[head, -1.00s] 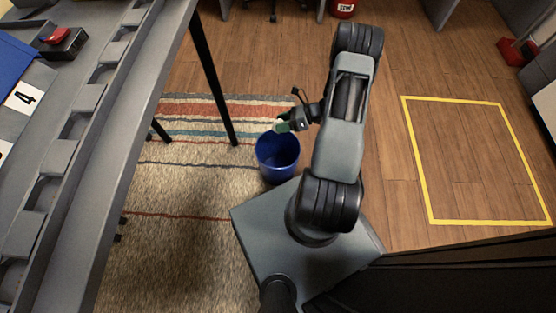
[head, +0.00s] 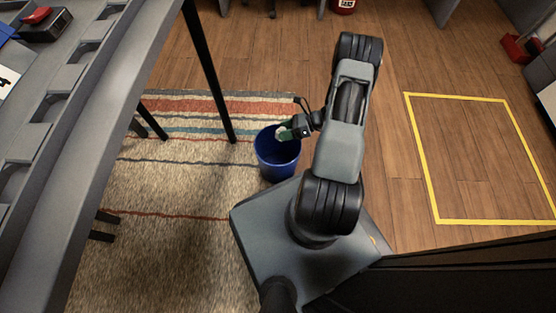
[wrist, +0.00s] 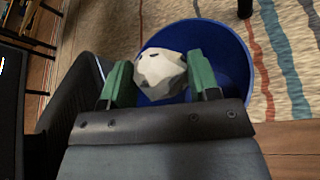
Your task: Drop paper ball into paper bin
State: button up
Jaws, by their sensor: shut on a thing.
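My gripper (wrist: 160,82) has green fingers and is shut on a crumpled white paper ball (wrist: 160,72). The blue paper bin (wrist: 232,62) lies behind and below the ball in the wrist view, with its open mouth facing up. In the head view the bin (head: 276,164) stands upright on the rug, left of my arm. My gripper (head: 286,133) is over the bin's far right rim there, and the small white ball (head: 281,132) shows at its fingertips, over the opening. The ball's height above the rim is hard to judge.
A striped rug (head: 180,200) lies under the bin. A grey table (head: 85,150) with black legs stands on the left, a leg close to the bin. A yellow taped rectangle (head: 480,160) marks clear wooden floor on the right.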

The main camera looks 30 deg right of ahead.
jog(key=o, duration=1)
jog(key=shift+c, duration=0.2)
jog(key=p+v, duration=0.4)
jog(key=v, duration=1)
jog(key=shift+w+r, duration=0.1)
